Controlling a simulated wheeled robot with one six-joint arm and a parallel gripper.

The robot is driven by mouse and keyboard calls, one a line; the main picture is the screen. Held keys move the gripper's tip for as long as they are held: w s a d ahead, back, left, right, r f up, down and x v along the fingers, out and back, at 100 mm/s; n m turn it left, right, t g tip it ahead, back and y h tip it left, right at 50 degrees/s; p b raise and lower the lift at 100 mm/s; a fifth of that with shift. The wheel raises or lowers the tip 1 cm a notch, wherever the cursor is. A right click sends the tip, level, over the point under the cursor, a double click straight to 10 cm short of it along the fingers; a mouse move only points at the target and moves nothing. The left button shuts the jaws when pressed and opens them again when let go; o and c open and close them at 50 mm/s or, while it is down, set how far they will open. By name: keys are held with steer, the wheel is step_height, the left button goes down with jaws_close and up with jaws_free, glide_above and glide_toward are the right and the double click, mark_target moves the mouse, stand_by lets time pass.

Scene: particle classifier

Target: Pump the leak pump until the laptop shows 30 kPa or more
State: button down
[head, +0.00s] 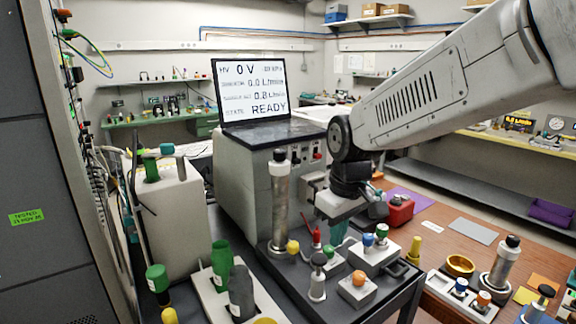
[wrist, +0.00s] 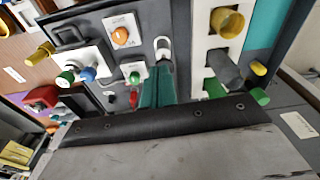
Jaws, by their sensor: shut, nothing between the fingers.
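The laptop (head: 250,92) stands open on a grey cabinet. Its screen reads HV 0 V, about 0.0 L/min on the middle lines, and READY; I cannot read a kPa value. No leak pump label is legible. A tall silver cylinder with a black knob (head: 280,200) stands upright at the left of the dark bench; a similar one (head: 502,264) stands at the far right. A short plunger with a black knob (head: 318,277) stands near the bench front. My gripper (head: 338,232), with teal fingers, is shut and empty above the bench, also in the wrist view (wrist: 157,88), apart from both cylinders.
Boxes with blue and green knobs (head: 376,250) and an orange knob (head: 358,288) crowd the bench. A red box (head: 399,209) sits behind. Green and grey bottles (head: 222,266) stand in a white rack at left. The brown table (head: 440,213) has bare patches.

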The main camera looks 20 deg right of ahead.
mark_target(321, 257)
stand_by(0.4)
steer(key=w, duration=0.1)
steer(key=w+r, duration=0.1)
steer(key=w+a, duration=0.1)
steer(key=shift+r, duration=0.25)
steer(key=shift+w+a+f, duration=0.1)
steer(key=shift+w+f, duration=0.05)
steer(key=shift+f, duration=1.6)
steer(key=shift+w+a+f, duration=0.1)
steer(key=shift+f, duration=1.65)
